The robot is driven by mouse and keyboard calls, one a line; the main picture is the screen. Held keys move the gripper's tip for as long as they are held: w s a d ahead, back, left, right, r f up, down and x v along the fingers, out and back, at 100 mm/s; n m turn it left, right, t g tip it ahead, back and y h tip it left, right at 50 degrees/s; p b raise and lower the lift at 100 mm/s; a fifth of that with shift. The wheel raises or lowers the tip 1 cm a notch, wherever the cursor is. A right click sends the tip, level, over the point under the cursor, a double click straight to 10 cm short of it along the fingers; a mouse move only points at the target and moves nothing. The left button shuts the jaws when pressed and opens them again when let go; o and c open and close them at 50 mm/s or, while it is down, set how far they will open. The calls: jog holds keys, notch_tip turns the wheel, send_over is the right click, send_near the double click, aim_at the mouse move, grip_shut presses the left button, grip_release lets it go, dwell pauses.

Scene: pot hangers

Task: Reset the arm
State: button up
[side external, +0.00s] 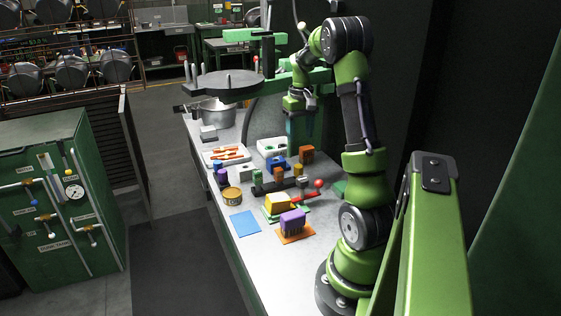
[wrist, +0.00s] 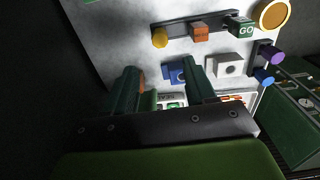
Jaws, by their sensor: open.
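My gripper (side external: 302,132) hangs from the raised green arm, above the far part of the grey-white table (side external: 222,262), on its right side. In the wrist view my gripper (wrist: 160,68) shows two dark green fingers spread apart, with nothing between them that it holds. A blue block (wrist: 177,73) shows beyond the fingers, partly hidden by them. It also shows in the side view (side external: 277,163), nearer the camera than my gripper. The exact height of the fingertips is hard to tell.
A metal pot (side external: 216,113) stands at the table's far left. Nearer are a white tray with orange-red items (side external: 228,155), a round can (side external: 231,195), a blue square (side external: 245,223), a yellow block (side external: 278,202), a purple block (side external: 292,220) and a red-knobbed lever (side external: 318,184). The near-left tabletop is clear.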

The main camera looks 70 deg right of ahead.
jog(key=w+a+r+t, duration=0.2)
jog(key=a+r, duration=0.1)
jog(key=a, duration=0.8)
jog(key=w+a+r+t, duration=0.2)
jog(key=w+a, duration=0.1)
jog(key=a, duration=0.9)
jog(key=s+a+r+n+t+y, duration=0.1)
jog(key=s+a+n, duration=0.1)
jog(key=a, duration=0.6)
jog(key=s+a+r+n+t+y, duration=0.1)
jog(key=s+a+r+n+t, duration=0.1)
jog(key=a, duration=0.6)
jog(key=shift+s+a+r+n, duration=0.25)
jog(key=shift+s+n, duration=0.25)
jog(key=shift+s, duration=0.25)
